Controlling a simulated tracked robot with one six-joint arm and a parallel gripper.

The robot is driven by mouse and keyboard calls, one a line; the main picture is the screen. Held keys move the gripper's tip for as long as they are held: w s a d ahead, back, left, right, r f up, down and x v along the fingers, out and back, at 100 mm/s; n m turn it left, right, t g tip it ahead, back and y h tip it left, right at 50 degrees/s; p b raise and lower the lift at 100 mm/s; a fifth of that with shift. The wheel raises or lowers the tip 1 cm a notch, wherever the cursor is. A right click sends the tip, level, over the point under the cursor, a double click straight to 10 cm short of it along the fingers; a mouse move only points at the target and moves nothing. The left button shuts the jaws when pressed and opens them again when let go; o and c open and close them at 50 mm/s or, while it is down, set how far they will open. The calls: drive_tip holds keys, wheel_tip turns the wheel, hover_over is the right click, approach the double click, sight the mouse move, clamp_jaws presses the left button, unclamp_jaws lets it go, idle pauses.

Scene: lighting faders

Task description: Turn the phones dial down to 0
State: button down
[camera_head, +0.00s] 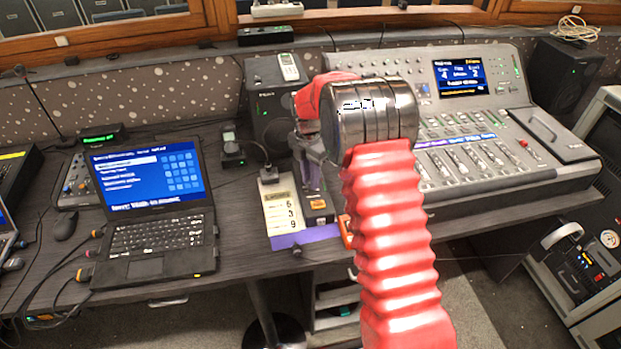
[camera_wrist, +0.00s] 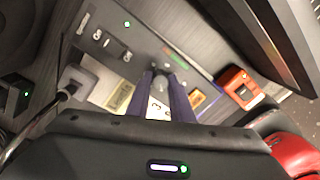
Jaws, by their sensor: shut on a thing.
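In the wrist view, my gripper (camera_wrist: 163,76) has its two purple fingers closed on a small dark round knob (camera_wrist: 161,82), apparently the phones dial. Its label, pointer and setting are not readable. In the head view my gripper (camera_head: 313,190) points down at a small dark desk unit (camera_head: 320,213) with an amber-lit part. The dial itself is hidden there behind the fingers and wrist.
A pale card with numbers (camera_head: 283,210) lies left of the unit. A red box (camera_wrist: 240,88) is close to the right of my fingers. A laptop (camera_head: 155,205) stands left, a fader console (camera_head: 470,150) right, and a speaker (camera_head: 270,110) behind.

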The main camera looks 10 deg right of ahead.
drive_tip(key=shift+w+r, duration=0.1)
drive_tip(key=c, duration=1.6)
unclamp_jaws()
drive_tip(key=shift+o, duration=0.2)
wheel_tip(320, 180, up, 14)
drive_tip(key=shift+w+a+f, duration=0.2)
drive_tip(key=shift+w, duration=0.1)
